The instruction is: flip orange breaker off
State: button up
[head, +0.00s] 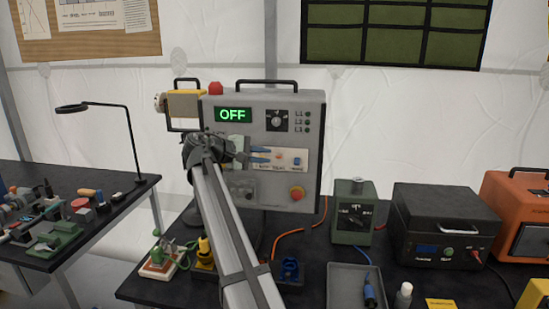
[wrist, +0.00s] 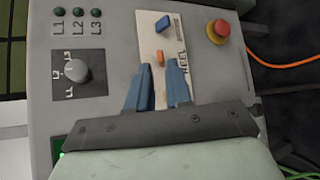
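The orange breaker (wrist: 160,57) is a small toggle on a pale strip of the grey control panel (head: 231,167). It stands out from the strip in the wrist view; its on or off position is hard to tell. My gripper (wrist: 158,68) has two blue fingers, spread open with a gap between them. In the wrist view, the breaker shows just beyond the gap between the fingertips; contact is not clear. In the head view, my gripper (head: 267,154) points at the strip from the left. A blue breaker (wrist: 163,23) sits on the same strip, beyond the orange one.
A red emergency button (wrist: 217,31) and a rotary knob (wrist: 73,72) flank the strip. A green display (head: 233,115) reads OFF. A green box (head: 352,212) and a black unit (head: 447,225) stand to the right on the dark table.

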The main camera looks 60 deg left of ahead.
aim_at(279, 157)
jog(key=shift+x, duration=2.35)
grip_shut()
